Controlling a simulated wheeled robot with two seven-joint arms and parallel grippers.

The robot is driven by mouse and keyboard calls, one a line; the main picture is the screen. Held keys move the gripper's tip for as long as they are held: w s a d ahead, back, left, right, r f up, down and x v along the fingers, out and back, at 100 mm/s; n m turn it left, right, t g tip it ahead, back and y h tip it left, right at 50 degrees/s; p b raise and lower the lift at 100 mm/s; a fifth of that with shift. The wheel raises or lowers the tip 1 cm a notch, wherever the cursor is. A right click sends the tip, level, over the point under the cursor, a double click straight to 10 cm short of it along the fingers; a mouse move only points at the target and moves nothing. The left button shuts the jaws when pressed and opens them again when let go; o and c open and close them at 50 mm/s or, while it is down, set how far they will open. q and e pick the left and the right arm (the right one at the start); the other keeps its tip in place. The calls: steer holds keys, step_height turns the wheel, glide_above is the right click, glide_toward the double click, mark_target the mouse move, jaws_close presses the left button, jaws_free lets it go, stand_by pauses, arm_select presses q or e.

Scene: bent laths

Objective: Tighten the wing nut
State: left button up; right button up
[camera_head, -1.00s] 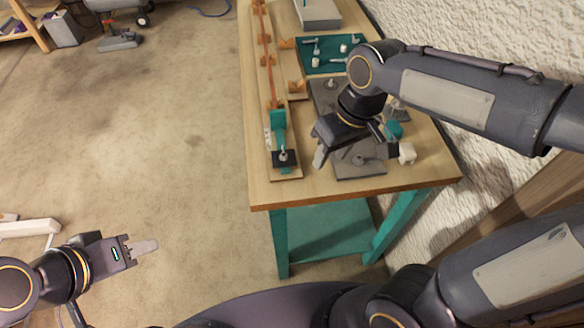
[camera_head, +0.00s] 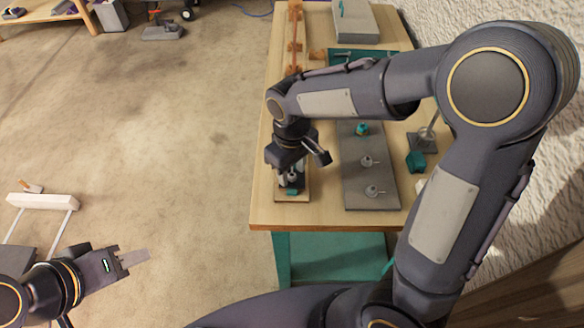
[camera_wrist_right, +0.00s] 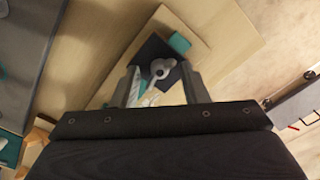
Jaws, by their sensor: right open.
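The grey wing nut (camera_wrist_right: 160,68) sits on a dark square plate (camera_wrist_right: 151,49) on a wooden base board. In the right wrist view it lies between the fingers of my right gripper (camera_wrist_right: 162,80), with a gap on both sides. The right gripper is open and points down over it. In the head view the right gripper (camera_head: 290,178) is above the near end of the wooden board (camera_head: 285,199), largely covering the nut. A teal block (camera_wrist_right: 179,43) is beside the dark plate. My left gripper (camera_head: 132,259) is out over the floor, away from the bench; its jaw gap cannot be made out.
A grey plate (camera_head: 358,188) with several fittings lies right of the board on the wooden bench (camera_head: 262,214). A teal piece (camera_head: 416,161) and a stand are at the bench's right side by the wall. My right arm spans over the bench.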

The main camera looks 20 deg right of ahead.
mark_target(292, 175)
jaws_close()
steer(key=shift+n, duration=0.8)
jaws_free()
steer(key=shift+r, duration=3.9)
